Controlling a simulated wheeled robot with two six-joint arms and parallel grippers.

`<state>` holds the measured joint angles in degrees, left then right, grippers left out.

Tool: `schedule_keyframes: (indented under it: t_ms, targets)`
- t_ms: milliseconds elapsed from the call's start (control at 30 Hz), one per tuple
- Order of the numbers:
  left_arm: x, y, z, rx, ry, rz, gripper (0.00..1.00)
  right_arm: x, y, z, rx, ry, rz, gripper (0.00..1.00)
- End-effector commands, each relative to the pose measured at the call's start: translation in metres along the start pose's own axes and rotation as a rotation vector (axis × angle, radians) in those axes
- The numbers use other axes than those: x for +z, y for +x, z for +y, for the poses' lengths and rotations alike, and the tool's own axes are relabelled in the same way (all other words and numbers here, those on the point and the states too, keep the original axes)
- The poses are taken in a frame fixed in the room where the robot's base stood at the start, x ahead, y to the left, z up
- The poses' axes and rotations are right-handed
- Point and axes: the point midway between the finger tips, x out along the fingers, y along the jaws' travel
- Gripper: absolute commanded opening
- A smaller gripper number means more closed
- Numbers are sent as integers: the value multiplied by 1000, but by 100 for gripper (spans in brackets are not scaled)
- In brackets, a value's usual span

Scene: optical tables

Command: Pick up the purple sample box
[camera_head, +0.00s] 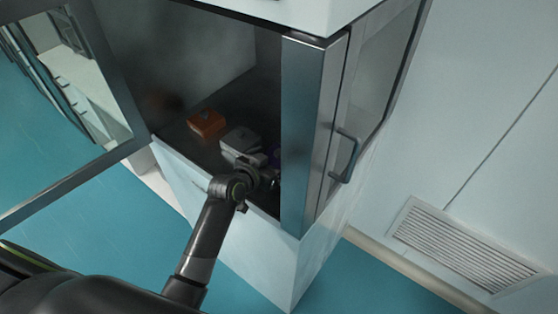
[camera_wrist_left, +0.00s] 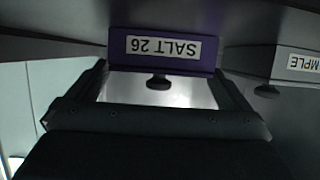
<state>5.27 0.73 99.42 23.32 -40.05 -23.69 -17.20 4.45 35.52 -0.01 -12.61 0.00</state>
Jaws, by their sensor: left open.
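The purple sample box (camera_wrist_left: 207,62) is in front of my left gripper in the left wrist view, with an upside-down "SALT 26" label and a small dark knob. In the head view only a sliver of the purple box (camera_head: 276,156) shows, beside the cabinet's front post. My left gripper (camera_head: 262,178) reaches into the cabinet opening. In the left wrist view the left gripper (camera_wrist_left: 160,74) is open, its fingers spread about as wide as the box's front. Whether the fingertips touch the box is unclear. My right gripper is not in view.
A grey-white box (camera_head: 240,142) sits beside the purple one; a grey labelled box (camera_wrist_left: 297,66) shows at right in the wrist view. An orange box (camera_head: 207,122) is farther left on the cabinet floor. The cabinet post (camera_head: 305,130) stands close right of my gripper. A glass door (camera_head: 65,90) hangs open.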

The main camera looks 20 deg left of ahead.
Motion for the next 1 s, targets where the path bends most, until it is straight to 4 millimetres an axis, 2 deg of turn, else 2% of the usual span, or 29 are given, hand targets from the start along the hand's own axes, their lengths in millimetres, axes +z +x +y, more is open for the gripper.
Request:
schedule_keyframes:
  t_ms: [200,467,833,1000]
  targets:
    - [0,15,0,0,0,0,100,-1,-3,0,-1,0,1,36]
    - [0,16,0,0,0,1,100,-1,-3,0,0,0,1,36]
    - [0,16,0,0,0,1,52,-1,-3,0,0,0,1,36]
    - [-2,16,0,0,0,4,49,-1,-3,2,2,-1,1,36]
